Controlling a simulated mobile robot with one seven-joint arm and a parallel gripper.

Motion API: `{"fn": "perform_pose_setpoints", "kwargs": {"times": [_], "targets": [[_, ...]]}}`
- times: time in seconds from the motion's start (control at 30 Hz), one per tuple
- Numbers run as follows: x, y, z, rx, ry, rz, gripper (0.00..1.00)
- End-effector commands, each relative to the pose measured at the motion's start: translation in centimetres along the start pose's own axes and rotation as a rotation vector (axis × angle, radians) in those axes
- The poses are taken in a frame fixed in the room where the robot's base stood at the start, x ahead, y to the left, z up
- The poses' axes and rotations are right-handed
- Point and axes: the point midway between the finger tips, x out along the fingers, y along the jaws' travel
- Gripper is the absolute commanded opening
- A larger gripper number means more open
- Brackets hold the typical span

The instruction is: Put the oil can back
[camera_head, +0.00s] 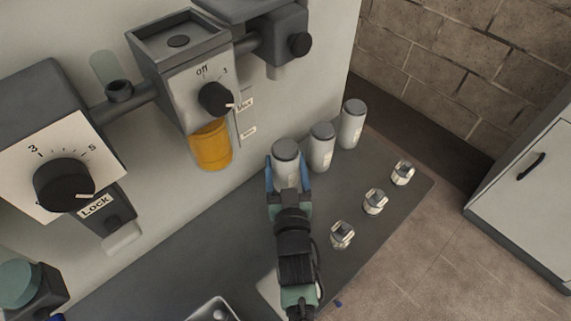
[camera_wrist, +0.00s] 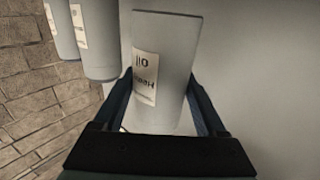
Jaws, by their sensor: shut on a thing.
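My gripper (camera_head: 287,181) is shut on a grey cylindrical oil can (camera_head: 286,152), its fingers on either side of the can. In the wrist view the can (camera_wrist: 168,60) stands between the two dark fingers (camera_wrist: 165,108) with a white label reading "Oil" and a second, partly legible word. The held can is at the left end of a row with two similar cans (camera_head: 321,147) and (camera_head: 352,124). I cannot tell whether its base, hidden by my gripper, touches the dark shelf (camera_head: 235,235).
Several small metal fittings, such as one fitting (camera_head: 375,201), stand on the shelf's right part. An amber bowl (camera_head: 211,146) hangs under a regulator with a black knob (camera_head: 215,98). A larger dial (camera_head: 64,186) is at left. A grey cabinet (camera_head: 530,190) stands at right beyond open floor.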

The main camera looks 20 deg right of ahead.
Motion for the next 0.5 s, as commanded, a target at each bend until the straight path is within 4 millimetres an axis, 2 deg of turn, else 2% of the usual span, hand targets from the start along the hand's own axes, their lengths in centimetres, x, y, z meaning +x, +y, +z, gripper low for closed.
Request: {"fn": "perform_pose_setpoints", "kwargs": {"times": [0.47, 0.5], "targets": [[-0.1, 0.0, 1.6, -0.001, -0.008, 0.001, 0.00], [-0.2, 0.0, 1.8, -0.001, -0.013, 0.001, 0.81]]}}
